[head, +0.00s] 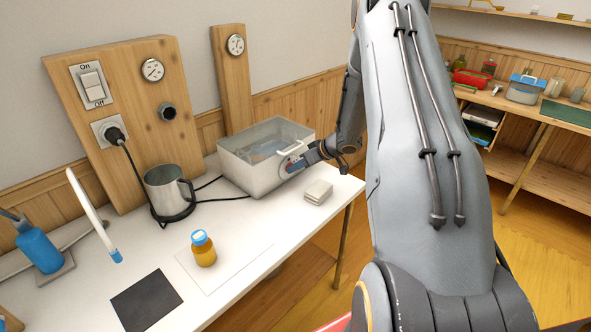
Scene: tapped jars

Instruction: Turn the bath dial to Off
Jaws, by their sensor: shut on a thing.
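The bath (238,172) is a pale, open box with a light handle on its rim, at the back right of the white table. Water or something bluish shows inside it. The bath dial (286,159) is on its front right wall, small and mostly covered by my gripper. My gripper (293,166) reaches in from the right and is shut on the dial. The dial's marks and pointer are too small and hidden to read.
A folded pale stack (318,191) lies just below my gripper. A steel mug (165,188) stands left of the bath, with a black cable between. An amber bottle (204,251) with a blue cap stands in front. A wall switch (92,82) and gauges are behind.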

